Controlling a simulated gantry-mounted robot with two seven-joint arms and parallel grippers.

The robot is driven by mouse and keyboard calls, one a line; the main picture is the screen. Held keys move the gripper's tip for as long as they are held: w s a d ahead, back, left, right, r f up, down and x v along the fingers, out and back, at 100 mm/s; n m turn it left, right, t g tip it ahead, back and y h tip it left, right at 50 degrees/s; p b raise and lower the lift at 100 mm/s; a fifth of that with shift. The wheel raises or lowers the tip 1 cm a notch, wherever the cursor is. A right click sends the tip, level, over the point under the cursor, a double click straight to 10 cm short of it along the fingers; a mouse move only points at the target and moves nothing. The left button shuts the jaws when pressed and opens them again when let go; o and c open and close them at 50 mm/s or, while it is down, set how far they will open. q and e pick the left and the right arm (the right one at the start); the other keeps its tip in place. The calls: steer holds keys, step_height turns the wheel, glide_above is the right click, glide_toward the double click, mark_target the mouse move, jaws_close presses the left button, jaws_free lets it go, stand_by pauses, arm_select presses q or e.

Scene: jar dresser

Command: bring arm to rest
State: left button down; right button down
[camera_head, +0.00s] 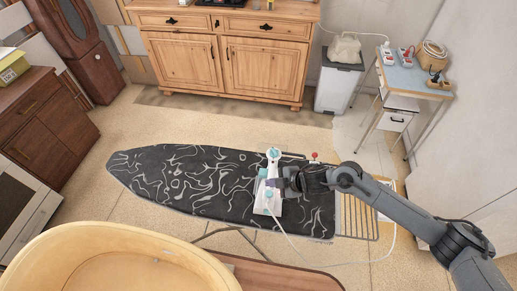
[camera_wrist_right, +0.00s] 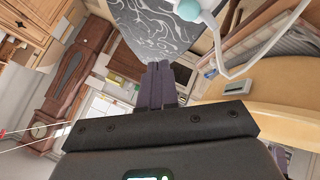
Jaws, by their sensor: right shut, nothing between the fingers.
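My right arm comes in from the lower right of the head view. Its gripper (camera_head: 272,184) is over the white and teal iron (camera_head: 268,201) on the ironing board and hides part of it. In the right wrist view the two purple-grey fingers (camera_wrist_right: 156,82) are pressed together with nothing between them. The iron's teal part (camera_wrist_right: 188,9) and white cord show at the top of that view, apart from the fingertips. My left gripper is in neither view.
The patterned ironing board (camera_head: 170,185) fills the middle, with a wire rack (camera_head: 358,217) at its right end. The iron's cord trails toward the lower right. A pale tub (camera_head: 190,262) stands in front. A wooden cabinet (camera_head: 262,70) and a small table (camera_head: 408,80) stand behind.

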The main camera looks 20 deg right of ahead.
steer(key=s+a+f+g+p, duration=0.1)
steer(key=s+a+f+g, duration=0.1)
steer(key=s+f, duration=0.35)
steer(key=s+a+r+m+y+p, duration=0.2)
steer(key=s+a+m+y+p, duration=0.15)
steer(key=s+a, duration=1)
steer(key=s+d+r+m+h+p, duration=0.1)
steer(key=s+d+r+m+h, duration=0.2)
steer(key=d, duration=0.3)
steer(key=s+d+r+m+h+p, duration=0.1)
steer(key=s+d+r+m+h, duration=0.2)
steer(key=d+r+m, duration=0.2)
steer(key=s+d+r+m+g+h+p, duration=0.1)
steer(key=s+d+r+m+h+p, duration=0.1)
steer(key=d, duration=0.7)
step_height(320, 180, up, 3)
steer(key=shift+s+f+m+h, duration=0.1)
steer(key=shift+s+m+h, duration=0.8)
steer(key=shift+m, duration=0.25)
